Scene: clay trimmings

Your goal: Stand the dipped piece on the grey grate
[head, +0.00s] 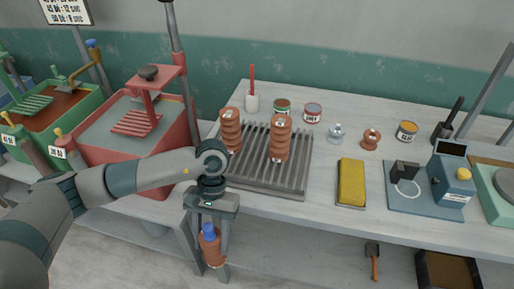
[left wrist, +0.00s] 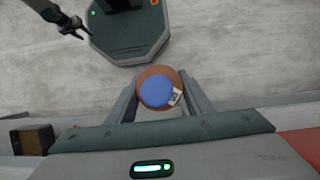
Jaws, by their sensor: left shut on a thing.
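My left gripper (head: 212,262) points down and is shut on a terracotta piece with a blue top (head: 210,249). The piece hangs roughly upright in front of the table, left of and below the grate in the picture. In the left wrist view its round blue top (left wrist: 156,91) shows between the fingers, with a small white label at its side. The grey grate (head: 292,181) lies on the table with raised bars. Two ribbed terracotta pieces stand on its back part, one at the left (head: 230,132) and one near the middle (head: 280,140). A dark gripper (left wrist: 75,32), apparently my right, shows small in the left wrist view.
A red tank (head: 125,165) and a green tank (head: 62,140) stand left of the grate. A yellow sponge-like block (head: 351,182) lies right of it. Small tins and a cup with a red stick (head: 252,102) stand behind. The front part of the grate is bare.

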